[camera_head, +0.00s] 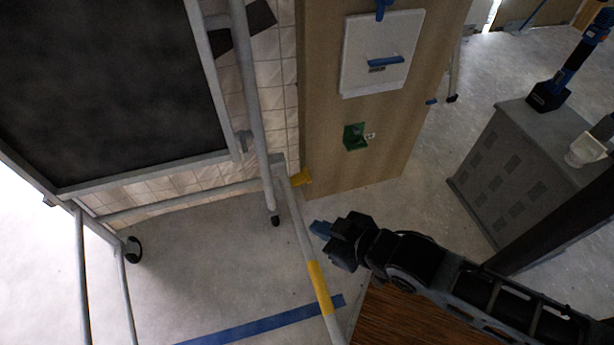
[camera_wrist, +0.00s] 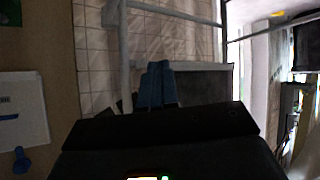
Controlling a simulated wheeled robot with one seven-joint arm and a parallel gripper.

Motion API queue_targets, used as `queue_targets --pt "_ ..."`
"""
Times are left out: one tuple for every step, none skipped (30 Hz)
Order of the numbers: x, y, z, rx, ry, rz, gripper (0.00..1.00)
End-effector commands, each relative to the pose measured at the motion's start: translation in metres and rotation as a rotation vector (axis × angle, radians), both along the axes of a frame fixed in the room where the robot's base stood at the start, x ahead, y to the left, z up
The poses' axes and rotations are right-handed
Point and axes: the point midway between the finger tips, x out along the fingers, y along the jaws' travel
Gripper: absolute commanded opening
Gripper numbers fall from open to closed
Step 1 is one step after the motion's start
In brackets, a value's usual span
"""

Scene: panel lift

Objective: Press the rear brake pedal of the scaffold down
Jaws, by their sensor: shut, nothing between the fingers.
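The scaffold is a grey tube frame (camera_head: 255,85) with a dark platform (camera_head: 110,95), filling the left of the head view. Scaffold tubes (camera_wrist: 170,12) cross there; I cannot make out the pedal.
A grey tube with a yellow band (camera_head: 320,287) runs just left of my gripper. A wooden panel (camera_head: 340,165) with a white plate (camera_head: 377,52) stands behind. A grey cabinet (camera_head: 520,170) is at right. Floor with a blue stripe (camera_head: 265,322) lies open at lower left.

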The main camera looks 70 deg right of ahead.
Motion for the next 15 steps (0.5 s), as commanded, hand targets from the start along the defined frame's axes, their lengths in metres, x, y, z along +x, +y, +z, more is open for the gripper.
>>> queue_targets --pt "0.017 -0.017 -0.028 0.000 0.027 -0.041 0.00" --pt "0.024 -0.027 -0.039 0.003 0.047 -0.062 0.00" --pt "0.033 -0.040 -0.055 0.007 0.077 -0.094 0.00" --pt "0.040 -0.050 -0.065 0.012 0.099 -0.116 0.00" --pt "0.047 -0.060 -0.075 0.016 0.119 -0.140 0.00" --pt "0.056 -0.073 -0.088 0.024 0.146 -0.169 0.00" --pt "0.062 -0.083 -0.097 0.031 0.166 -0.194 0.00" --pt "0.068 -0.094 -0.106 0.039 0.187 -0.218 0.00" --pt "0.077 -0.108 -0.116 0.051 0.213 -0.250 0.00" --pt "0.083 -0.119 -0.123 0.062 0.233 -0.273 0.00" --pt "0.089 -0.129 -0.130 0.073 0.252 -0.296 0.00" --pt "0.097 -0.143 -0.138 0.089 0.277 -0.328 0.00" --pt "0.102 -0.154 -0.143 0.103 0.295 -0.351 0.00" --pt "0.107 -0.165 -0.148 0.117 0.314 -0.374 0.00" --pt "0.115 -0.179 -0.154 0.137 0.337 -0.403 0.00"
